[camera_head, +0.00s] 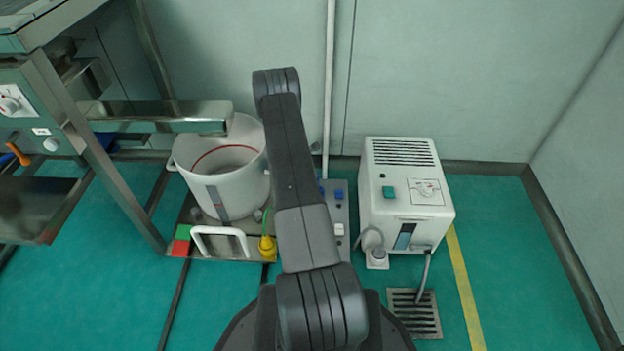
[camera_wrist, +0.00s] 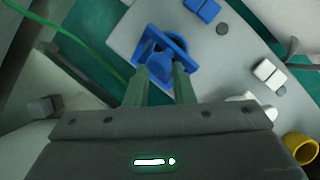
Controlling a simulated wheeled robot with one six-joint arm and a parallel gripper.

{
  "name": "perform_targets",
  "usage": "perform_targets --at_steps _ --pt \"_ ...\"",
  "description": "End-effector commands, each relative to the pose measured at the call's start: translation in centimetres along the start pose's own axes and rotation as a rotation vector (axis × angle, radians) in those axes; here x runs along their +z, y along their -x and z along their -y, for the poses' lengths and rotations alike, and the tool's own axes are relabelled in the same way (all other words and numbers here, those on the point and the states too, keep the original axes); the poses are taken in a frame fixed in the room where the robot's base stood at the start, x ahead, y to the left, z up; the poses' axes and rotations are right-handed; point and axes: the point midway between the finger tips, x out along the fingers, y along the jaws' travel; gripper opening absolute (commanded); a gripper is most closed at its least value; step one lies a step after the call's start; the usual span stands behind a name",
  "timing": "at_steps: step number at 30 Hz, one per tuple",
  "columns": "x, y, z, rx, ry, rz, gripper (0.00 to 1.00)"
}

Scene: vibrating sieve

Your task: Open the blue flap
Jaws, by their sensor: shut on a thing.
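The blue flap (camera_wrist: 165,42) shows in the wrist view as a blue frame with a rounded inner part, on a light grey panel (camera_wrist: 235,55). My gripper (camera_wrist: 160,70) has its two greenish fingers closed on the near part of the flap. The fingers hide some of that part, and I cannot tell how far the flap is tilted. In the head view my arm covers the gripper and nearly all of the flap; the grey panel (camera_head: 341,208) shows just right of the arm.
A second blue piece (camera_wrist: 203,9) and a white switch (camera_wrist: 269,74) sit on the panel. A yellow part (camera_wrist: 300,148) is at lower right. In the head view, a white bucket (camera_head: 225,190) stands left of my arm and a white machine box (camera_head: 405,195) right. Green floor is clear farther right.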

Motion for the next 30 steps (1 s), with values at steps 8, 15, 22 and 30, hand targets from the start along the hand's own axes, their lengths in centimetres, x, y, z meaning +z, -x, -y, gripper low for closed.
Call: perform_targets --at_steps 8,15,22,30 --pt "-0.24 0.26 -1.35 0.028 0.009 0.002 0.00" --pt "-0.21 0.24 -1.33 0.028 0.009 0.002 0.00" --pt "-0.19 0.17 -1.15 0.025 0.006 0.001 0.45" --pt "-0.19 0.07 -0.78 0.017 0.003 -0.001 0.45"
